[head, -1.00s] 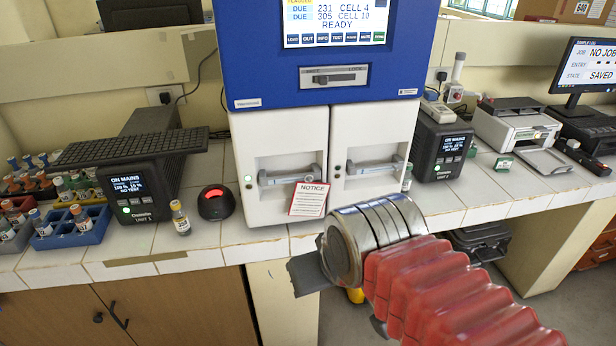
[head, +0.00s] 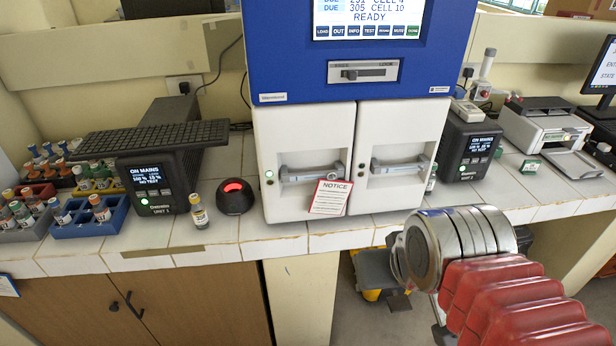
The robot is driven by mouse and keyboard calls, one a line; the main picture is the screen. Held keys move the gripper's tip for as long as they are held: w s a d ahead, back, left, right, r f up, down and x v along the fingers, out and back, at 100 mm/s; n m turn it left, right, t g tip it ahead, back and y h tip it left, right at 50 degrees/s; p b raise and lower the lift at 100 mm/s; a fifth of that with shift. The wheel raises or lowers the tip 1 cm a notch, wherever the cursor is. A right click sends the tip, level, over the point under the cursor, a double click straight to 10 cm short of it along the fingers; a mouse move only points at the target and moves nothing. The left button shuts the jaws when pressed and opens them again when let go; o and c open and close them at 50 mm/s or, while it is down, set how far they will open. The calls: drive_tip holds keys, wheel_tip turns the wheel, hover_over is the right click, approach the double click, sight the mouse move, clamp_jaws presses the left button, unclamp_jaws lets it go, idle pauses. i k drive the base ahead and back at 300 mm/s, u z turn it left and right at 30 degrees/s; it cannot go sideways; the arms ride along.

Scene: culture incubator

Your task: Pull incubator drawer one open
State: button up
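The incubator has a blue upper housing (head: 270,45) and two closed white drawers side by side. The left drawer (head: 305,135) and the right drawer (head: 400,128) each have a grey bar handle, the left handle (head: 312,174) and the right handle (head: 400,165). I cannot read which drawer is number one. A notice card (head: 329,197) hangs over the lower right of the left drawer. A slide latch (head: 363,72) on the housing has its knob toward the left. My gripper (head: 397,262) is in front of the counter, below the right drawer and apart from both handles; its fingers are mostly hidden.
A black UPS unit (head: 148,180) with a keyboard on top stands left, with a vial (head: 198,212) and a red-lit dome (head: 235,196) between it and the incubator. Another UPS (head: 468,150) and a printer (head: 545,130) stand right. Vial racks (head: 90,222) are far left.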

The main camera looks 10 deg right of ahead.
sight(299, 145)
drive_tip(key=z, duration=0.05)
drive_tip(key=k, duration=1.45)
drive_tip(key=u, duration=1.15)
drive_tip(key=i, duration=1.65)
